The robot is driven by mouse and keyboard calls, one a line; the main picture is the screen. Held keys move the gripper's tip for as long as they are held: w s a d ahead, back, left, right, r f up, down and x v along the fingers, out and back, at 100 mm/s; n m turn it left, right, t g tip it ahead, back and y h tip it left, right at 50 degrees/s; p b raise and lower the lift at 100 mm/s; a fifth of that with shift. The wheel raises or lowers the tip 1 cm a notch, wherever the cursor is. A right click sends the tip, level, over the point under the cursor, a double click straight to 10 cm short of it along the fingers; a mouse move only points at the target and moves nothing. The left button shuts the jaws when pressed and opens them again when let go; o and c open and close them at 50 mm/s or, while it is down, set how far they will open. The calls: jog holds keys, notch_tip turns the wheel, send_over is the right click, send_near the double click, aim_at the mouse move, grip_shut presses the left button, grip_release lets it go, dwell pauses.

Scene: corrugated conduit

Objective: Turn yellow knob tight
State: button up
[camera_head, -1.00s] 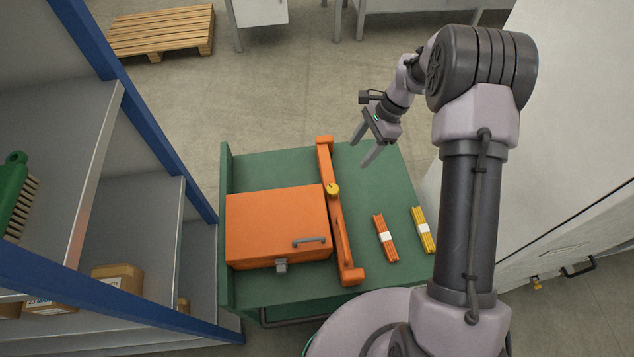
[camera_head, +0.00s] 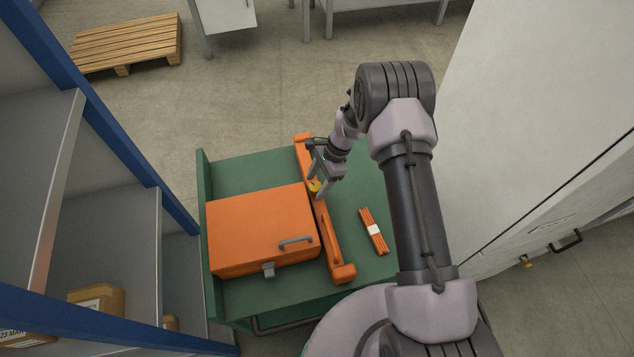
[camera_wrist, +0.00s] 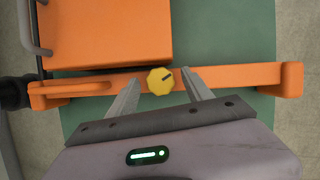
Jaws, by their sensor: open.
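The yellow knob (camera_head: 315,187) sits on the orange bar (camera_head: 332,235) that lies along the right side of the orange box. In the wrist view the knob (camera_wrist: 160,81) is round with scalloped edges and a dark slanted mark on its face. My gripper (camera_head: 322,192) is above the bar at the knob and partly covers it in the head view. In the wrist view its fingers (camera_wrist: 157,75) are open, one on each side of the knob, with gaps on both sides. I cannot tell how high the fingertips are above the bar.
The orange box (camera_head: 250,225) with a grey handle and latch stands left of the bar on the green cart (camera_head: 245,172). An orange bundle (camera_head: 373,231) lies to the right. Grey shelving (camera_head: 128,250) stands left and a white cabinet (camera_head: 530,130) right.

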jog(key=shift+c, duration=0.5)
grip_shut()
jog(key=m+t+b, duration=0.1)
jog(key=m+b, duration=0.1)
jog(key=m, duration=0.2)
jog(key=shift+s+t, duration=0.1)
jog(key=shift+t, duration=0.3)
jog(key=shift+m+t+b, duration=0.3)
jog(key=shift+m+b, duration=0.25)
jog(key=shift+m, duration=0.35)
jog(key=shift+o, duration=0.5)
grip_release()
